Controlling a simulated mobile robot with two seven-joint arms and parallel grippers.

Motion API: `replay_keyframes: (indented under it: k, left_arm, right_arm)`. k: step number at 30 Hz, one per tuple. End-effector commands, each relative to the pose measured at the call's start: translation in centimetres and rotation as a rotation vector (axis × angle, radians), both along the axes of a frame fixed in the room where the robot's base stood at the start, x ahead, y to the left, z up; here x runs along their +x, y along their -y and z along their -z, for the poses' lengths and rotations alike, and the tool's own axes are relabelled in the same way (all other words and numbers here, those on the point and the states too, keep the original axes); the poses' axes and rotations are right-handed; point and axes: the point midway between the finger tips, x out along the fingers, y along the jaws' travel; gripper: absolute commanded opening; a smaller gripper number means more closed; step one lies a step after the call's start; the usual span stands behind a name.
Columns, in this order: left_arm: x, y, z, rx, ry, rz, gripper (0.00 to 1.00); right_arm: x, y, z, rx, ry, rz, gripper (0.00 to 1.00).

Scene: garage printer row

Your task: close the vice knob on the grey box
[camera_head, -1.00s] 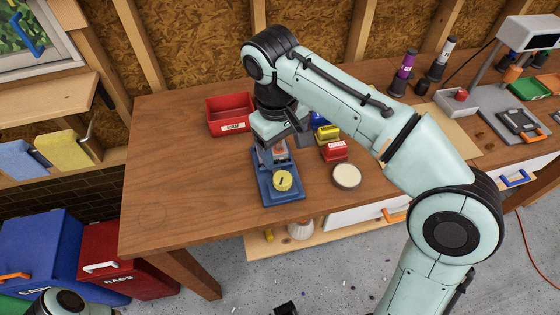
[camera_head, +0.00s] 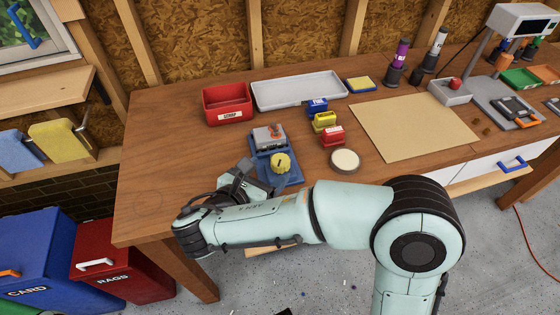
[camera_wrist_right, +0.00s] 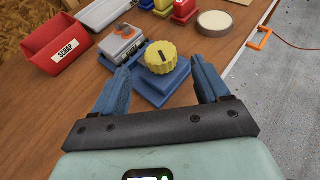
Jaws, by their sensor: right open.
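The blue vice (camera_head: 293,177) stands on the wooden bench, with its round yellow knob (camera_head: 281,163) on the near side. The grey box (camera_head: 267,137), with orange on top, sits at the vice's far end; whether the jaws touch it I cannot tell. My right gripper (camera_head: 252,179) is open and empty, low at the near left of the vice. In the right wrist view the knob (camera_wrist_right: 161,57), with a dark mark on top, appears between and beyond the blue fingers of my gripper (camera_wrist_right: 160,68). The grey box (camera_wrist_right: 122,44) is behind it, left. My left gripper is out of view.
A red SCRAP bin (camera_head: 228,104) and a grey tray (camera_head: 299,91) stand behind the vice. Small blue, yellow and red (camera_head: 332,135) containers and a round pale-topped dish (camera_head: 345,160) stand to its right. The bench is bare on the left.

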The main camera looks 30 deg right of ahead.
Motion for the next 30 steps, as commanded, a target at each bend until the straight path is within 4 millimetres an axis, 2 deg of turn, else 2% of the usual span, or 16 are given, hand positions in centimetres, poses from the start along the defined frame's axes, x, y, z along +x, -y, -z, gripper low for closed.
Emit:
replay_keyframes:
  k: [3,9,15,23,24,28,30]
  left_arm:
    - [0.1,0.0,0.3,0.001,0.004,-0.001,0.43]
    - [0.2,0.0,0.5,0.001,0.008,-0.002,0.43]
    - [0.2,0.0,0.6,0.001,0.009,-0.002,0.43]
    - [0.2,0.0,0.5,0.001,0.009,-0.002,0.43]
    - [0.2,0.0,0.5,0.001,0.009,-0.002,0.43]
    - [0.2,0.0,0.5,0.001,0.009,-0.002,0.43]
    - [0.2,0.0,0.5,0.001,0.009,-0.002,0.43]
  right_arm:
    - [1.2,2.2,1.1,-0.001,-0.002,0.005,0.75]
    - [2.8,4.6,2.3,0.001,0.000,0.004,0.75]
    - [3.4,5.6,2.8,0.002,0.000,0.002,0.75]
    - [3.5,5.7,2.8,0.003,0.001,0.001,0.75]
    - [3.5,5.7,2.8,0.003,0.001,0.001,0.68]
    - [3.5,5.7,2.8,0.003,0.001,0.001,0.26]
    - [3.5,5.7,2.8,0.003,0.001,0.001,0.23]
